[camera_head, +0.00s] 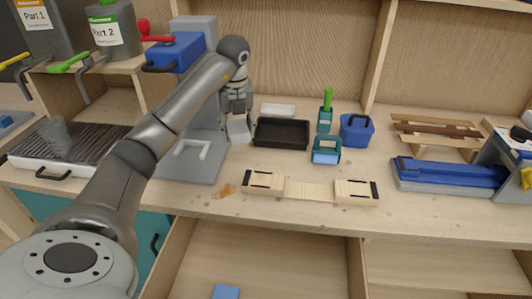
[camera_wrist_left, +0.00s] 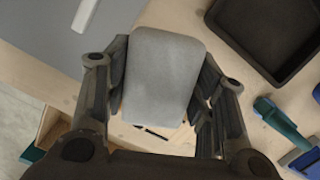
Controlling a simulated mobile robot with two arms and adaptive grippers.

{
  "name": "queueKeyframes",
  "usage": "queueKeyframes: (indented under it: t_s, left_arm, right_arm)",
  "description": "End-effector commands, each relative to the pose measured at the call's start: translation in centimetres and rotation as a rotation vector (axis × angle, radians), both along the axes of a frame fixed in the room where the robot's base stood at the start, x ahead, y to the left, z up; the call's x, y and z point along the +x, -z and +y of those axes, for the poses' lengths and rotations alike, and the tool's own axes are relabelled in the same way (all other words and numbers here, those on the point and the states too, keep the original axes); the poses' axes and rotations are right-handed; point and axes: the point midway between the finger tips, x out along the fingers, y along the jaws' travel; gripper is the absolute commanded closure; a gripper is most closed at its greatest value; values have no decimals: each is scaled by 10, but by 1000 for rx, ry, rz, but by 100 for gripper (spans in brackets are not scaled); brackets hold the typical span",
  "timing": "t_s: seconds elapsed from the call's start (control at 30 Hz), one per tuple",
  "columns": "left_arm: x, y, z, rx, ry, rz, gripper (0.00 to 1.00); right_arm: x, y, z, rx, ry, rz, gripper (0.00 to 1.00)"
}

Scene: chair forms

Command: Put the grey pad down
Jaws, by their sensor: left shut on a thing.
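The grey pad (camera_wrist_left: 163,75) sits between the two fingers of my left gripper (camera_wrist_left: 163,95) in the left wrist view, with both fingers against its sides. In the head view the pad (camera_head: 239,130) shows below my left gripper (camera_head: 237,112), left of the black tray. I cannot tell whether the pad touches the bench or hangs just above it. My right gripper is not in view.
The black tray (camera_head: 281,133) stands right of the pad. A grey machine base (camera_head: 190,168) lies to its left. A wooden form (camera_head: 310,188) lies near the bench front. A blue bin (camera_head: 356,131) stands farther right.

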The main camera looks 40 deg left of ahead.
Motion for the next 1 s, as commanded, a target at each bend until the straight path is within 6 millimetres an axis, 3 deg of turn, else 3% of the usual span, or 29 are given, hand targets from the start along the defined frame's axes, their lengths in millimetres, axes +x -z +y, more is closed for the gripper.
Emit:
queueKeyframes:
  t_s: [0.03, 0.13, 0.37, 0.6, 1.0]
  left_arm:
    - [-1, 13, -1, -3, 2, 4, 72]
    - [-1, 28, -1, -2, 3, 4, 72]
    - [0, 45, -1, 0, 5, 1, 72]
    - [-1, 76, -1, -1, 5, 3, 72]
    - [0, 82, 0, 0, 5, 1, 72]
  right_arm:
    - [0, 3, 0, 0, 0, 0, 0]
    - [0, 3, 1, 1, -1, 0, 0]
    - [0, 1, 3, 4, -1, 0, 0]
    - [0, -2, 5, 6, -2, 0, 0]
    - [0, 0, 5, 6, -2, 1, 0]
